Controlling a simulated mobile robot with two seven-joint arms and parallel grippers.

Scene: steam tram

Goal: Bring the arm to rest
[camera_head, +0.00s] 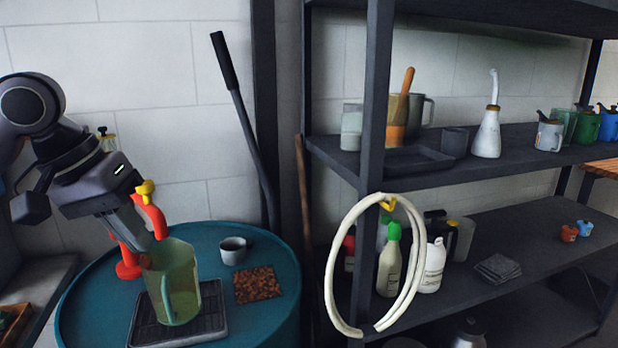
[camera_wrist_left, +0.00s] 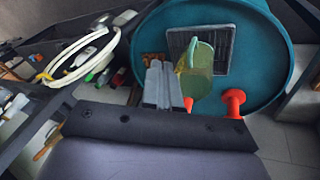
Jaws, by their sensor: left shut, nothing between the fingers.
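My left arm comes in from the left in the head view. Its gripper (camera_head: 142,240) is shut and empty, pointing down beside the green translucent jug (camera_head: 174,283). In the left wrist view the two grey fingers (camera_wrist_left: 163,88) lie together, with the jug (camera_wrist_left: 199,68) just to their right. I cannot tell whether they touch it. The jug stands upright on a dark slatted tray (camera_head: 213,318) on a round teal drum top (camera_head: 80,316). A red fixture with a yellow top (camera_head: 154,217) is partly hidden behind the gripper. My right gripper is not in view.
A grey cup (camera_head: 232,251) and a brown mat (camera_head: 258,285) lie right of the jug. A dark lever (camera_head: 243,125) leans on the wall. A dark shelf rack (camera_head: 373,110) with bottles and jugs fills the right; a white hose loop (camera_head: 330,275) hangs on its post.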

